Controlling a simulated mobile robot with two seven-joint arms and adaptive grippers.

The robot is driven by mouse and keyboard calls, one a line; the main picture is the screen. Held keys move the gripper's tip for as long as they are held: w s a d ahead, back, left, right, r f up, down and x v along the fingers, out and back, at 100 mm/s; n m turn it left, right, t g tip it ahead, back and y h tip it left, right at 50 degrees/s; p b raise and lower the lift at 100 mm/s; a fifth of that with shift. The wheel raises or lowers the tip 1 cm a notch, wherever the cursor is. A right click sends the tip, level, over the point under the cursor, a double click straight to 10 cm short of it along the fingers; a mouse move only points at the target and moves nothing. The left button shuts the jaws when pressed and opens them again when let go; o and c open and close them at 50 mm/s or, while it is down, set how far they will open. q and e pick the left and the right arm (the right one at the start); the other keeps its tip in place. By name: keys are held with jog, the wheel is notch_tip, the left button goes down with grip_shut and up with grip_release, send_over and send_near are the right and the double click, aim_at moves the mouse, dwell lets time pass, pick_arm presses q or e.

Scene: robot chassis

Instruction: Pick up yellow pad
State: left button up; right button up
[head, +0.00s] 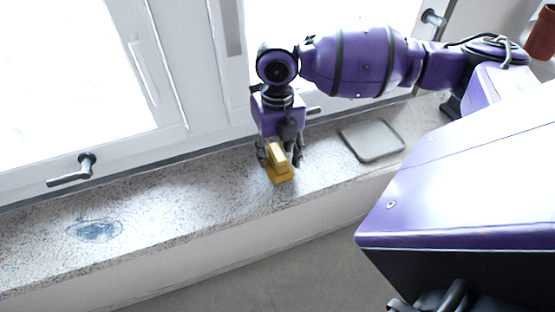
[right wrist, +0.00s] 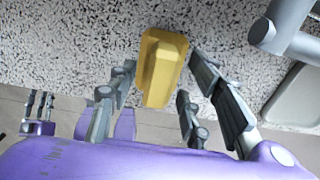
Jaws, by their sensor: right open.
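The yellow pad (head: 279,172) is a small stepped yellow block on the speckled window sill. In the head view my right gripper (head: 280,160) reaches down over it, with fingers on both sides. In the right wrist view the yellow pad (right wrist: 162,68) lies just beyond and between the open fingers of my right gripper (right wrist: 160,95). Gaps show between the fingers and the pad there, and the jaws are not closed on it. My left gripper is not clearly seen in the head view.
The speckled sill (head: 190,195) runs along the windows. A grey-green tray (head: 372,140) lies to the right of the pad. Window handles (head: 72,170) stick out above the sill. A reddish-brown pot (head: 543,32) is at the upper right.

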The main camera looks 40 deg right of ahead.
aim_at(277, 152)
jog(key=c, duration=0.7)
grip_shut()
pick_arm(q)
jog(key=shift+s+f, duration=0.35)
jog(key=shift+s, duration=0.1)
pick_arm(e)
jog(key=shift+r, duration=0.55)
notch_tip(277, 152, up, 2)
jog(key=shift+r, duration=0.25)
pick_arm(q)
jog(key=shift+w+d+r+p, duration=0.15)
jog(key=shift+w+r+p, duration=0.05)
jog(key=shift+r+p, duration=0.6)
pick_arm(e)
jog(key=s+a+r, duration=0.7)
jog(key=s+r, duration=0.2)
jog(key=s, duration=0.2)
jog(key=shift+s+a+r, duration=0.2)
jog(key=shift+s+a, duration=0.1)
jog(key=shift+s, duration=0.1)
